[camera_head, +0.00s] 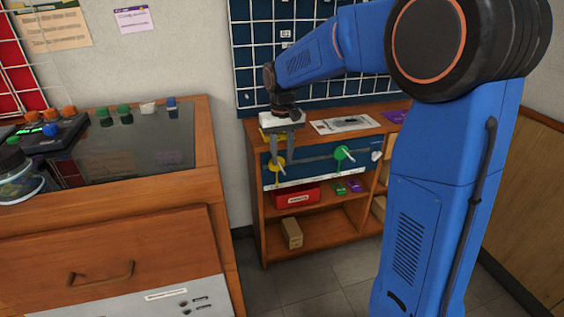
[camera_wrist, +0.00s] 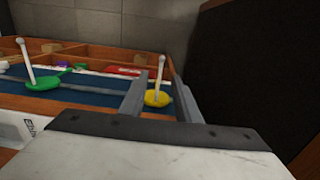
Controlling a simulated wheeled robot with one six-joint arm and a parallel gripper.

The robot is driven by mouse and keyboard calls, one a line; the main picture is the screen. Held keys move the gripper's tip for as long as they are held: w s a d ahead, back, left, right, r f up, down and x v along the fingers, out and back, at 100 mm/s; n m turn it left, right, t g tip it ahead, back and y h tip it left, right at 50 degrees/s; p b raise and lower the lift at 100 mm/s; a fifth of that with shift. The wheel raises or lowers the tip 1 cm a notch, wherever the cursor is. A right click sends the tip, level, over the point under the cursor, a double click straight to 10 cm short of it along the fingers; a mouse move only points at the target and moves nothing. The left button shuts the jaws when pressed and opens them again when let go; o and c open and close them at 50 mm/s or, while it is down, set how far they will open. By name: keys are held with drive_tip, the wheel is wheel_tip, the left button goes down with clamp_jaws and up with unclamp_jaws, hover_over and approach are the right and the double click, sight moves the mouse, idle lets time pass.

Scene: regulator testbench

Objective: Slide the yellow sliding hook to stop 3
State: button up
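The yellow sliding hook (camera_head: 277,164) is on the left part of the blue panel at the front of the wooden shelf unit. In the wrist view it shows as a yellow disc (camera_wrist: 157,98) with a pale rod standing out from it. My gripper (camera_head: 282,158) points down in front of the panel's left part. In the wrist view its two fingers (camera_wrist: 160,95) are apart, with the yellow disc between them in the picture and no visible contact. The gripper is open. The stop markings are too small to read.
A green hook (camera_head: 343,153) sits further right on the same panel, also seen in the wrist view (camera_wrist: 42,84). A white piece (camera_head: 376,155) is at the panel's right end. A red box (camera_head: 297,195) stands on the shelf below. A wooden cabinet (camera_head: 120,245) stands to the left.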

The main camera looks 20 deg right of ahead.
drive_tip(key=shift+f, duration=1.25)
clamp_jaws()
drive_tip(key=d, duration=1.7)
unclamp_jaws()
wheel_tip(320, 180, up, 17)
drive_tip(key=shift+r, duration=0.2)
